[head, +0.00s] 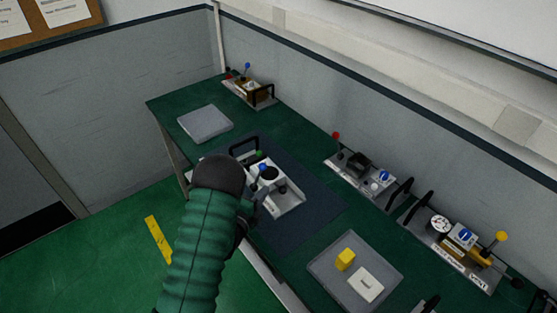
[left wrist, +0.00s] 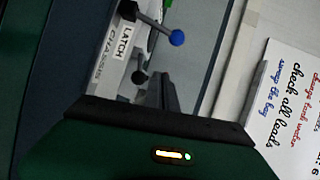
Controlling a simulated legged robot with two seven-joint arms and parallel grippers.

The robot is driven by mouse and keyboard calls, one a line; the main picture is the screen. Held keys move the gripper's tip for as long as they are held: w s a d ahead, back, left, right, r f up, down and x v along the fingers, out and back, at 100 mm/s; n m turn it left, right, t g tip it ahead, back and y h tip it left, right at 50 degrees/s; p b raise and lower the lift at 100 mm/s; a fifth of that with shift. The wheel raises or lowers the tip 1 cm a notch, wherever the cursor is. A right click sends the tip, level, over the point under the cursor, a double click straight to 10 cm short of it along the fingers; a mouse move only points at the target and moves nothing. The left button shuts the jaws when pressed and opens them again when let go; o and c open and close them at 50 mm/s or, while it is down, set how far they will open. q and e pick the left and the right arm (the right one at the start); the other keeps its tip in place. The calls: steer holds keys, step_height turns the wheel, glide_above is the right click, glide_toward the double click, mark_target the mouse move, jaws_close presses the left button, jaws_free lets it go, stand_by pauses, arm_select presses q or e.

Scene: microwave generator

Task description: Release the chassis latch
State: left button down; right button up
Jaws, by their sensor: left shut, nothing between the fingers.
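The chassis (head: 288,203) is a light metal unit with a black handle, on a dark mat in the middle of the green bench. A lever with a blue ball (head: 263,167) and a green part (head: 259,154) show on it. In the left wrist view a white plate reads "CHASSIS LATCH" (left wrist: 122,45), beside the blue-ball lever (left wrist: 176,37) and a small black knob (left wrist: 139,77). My left gripper (head: 256,211) is shut and empty at the chassis's near side. Its fingers (left wrist: 162,92) show close to the black knob; I cannot tell whether they touch. My arm hides part of the chassis.
A grey tray (head: 318,268) with a yellow block (head: 346,259) and a white block (head: 366,284) lies at the right. A grey pad (head: 205,123) lies at the far left. Panels with levers (head: 360,174), (head: 455,245) line the wall.

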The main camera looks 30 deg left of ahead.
mark_target(259, 175)
arm_select(q)
steer(key=shift+m+t, duration=0.5)
steer(key=shift+m, duration=0.2)
steer(key=w+p, duration=0.2)
steer(key=w, duration=0.8)
steer(key=shift+w+f+p, duration=0.1)
steer(key=shift+f+p, duration=0.1)
steer(key=shift+p, duration=0.15)
steer(key=a+p, duration=0.1)
steer(key=s+a, duration=0.1)
steer(key=shift+a+r+p, duration=0.2)
steer(key=shift+a+p, duration=0.15)
steer(key=shift+s+a+f, duration=0.1)
steer(key=shift+a, duration=0.25)
steer(key=shift+a+f, duration=0.1)
steer(key=shift+a, duration=0.05)
arm_select(e)
steer(key=r, duration=0.4)
steer(key=shift+w+d+r, duration=0.1)
steer(key=shift+d+r, duration=0.15)
steer(key=shift+d, duration=0.1)
